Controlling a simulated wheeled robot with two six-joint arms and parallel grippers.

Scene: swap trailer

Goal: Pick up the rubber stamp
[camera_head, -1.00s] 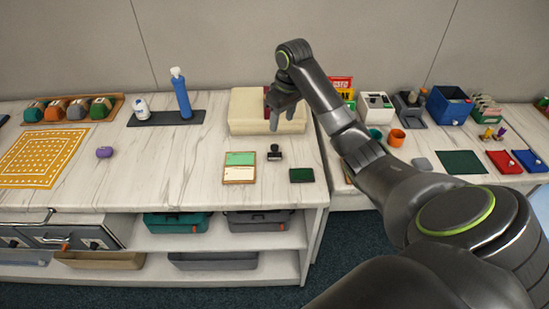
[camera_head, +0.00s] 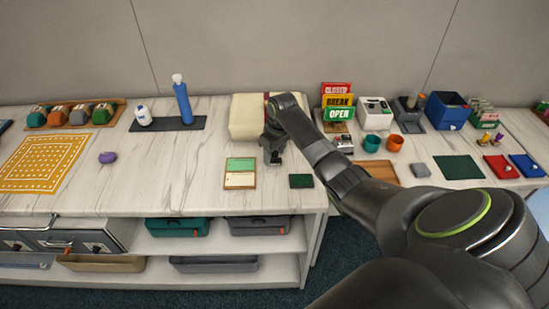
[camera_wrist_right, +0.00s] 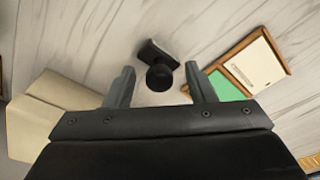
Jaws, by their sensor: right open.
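The rubber stamp (camera_wrist_right: 159,68) is black with a round knob handle and stands on the marble-look counter. In the right wrist view it lies between and a little beyond the two fingertips, touching neither as far as I can tell. In the head view the stamp is mostly hidden by my right gripper (camera_head: 272,155), which points down over it. In the right wrist view my right gripper (camera_wrist_right: 159,85) is open, with nothing held. My left gripper is not in view.
A wooden tray with green and cream panels (camera_head: 240,173) lies left of the stamp, and a dark green pad (camera_head: 301,181) lies right. A cream box (camera_head: 248,117) stands behind. A purple object (camera_head: 107,157) and blue bottle (camera_head: 182,100) are farther left. Counter in front is clear.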

